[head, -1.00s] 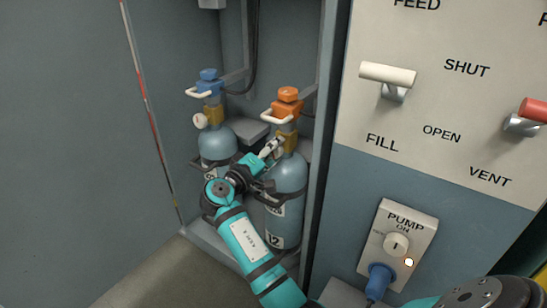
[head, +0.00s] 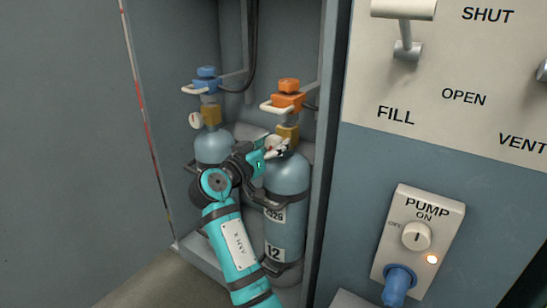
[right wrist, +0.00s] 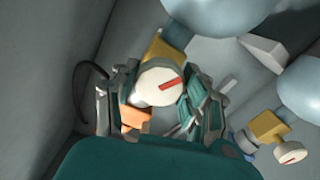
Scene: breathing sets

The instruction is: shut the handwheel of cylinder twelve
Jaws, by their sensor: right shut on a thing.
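Cylinder twelve (head: 287,178) is the right one of two blue-grey cylinders, upright and marked 12. Its brass valve (head: 288,132) carries an orange fitting on top. My right gripper (head: 275,147) is at the left front of this valve, its arm rising from below. In the right wrist view, its fingers (right wrist: 160,88) are shut on the cream handwheel (right wrist: 158,80), one on each side. A red mark on the handwheel's face slants up to the right. In the head view the gripper largely hides the handwheel. My left gripper is out of view.
A second cylinder (head: 213,148), with a blue fitting and its own cream handwheel (head: 195,120), stands close on the left. The cabinet's edge (head: 330,150) lies near on the right. Beyond it are a control panel (head: 470,75) and a pump switch box (head: 418,240).

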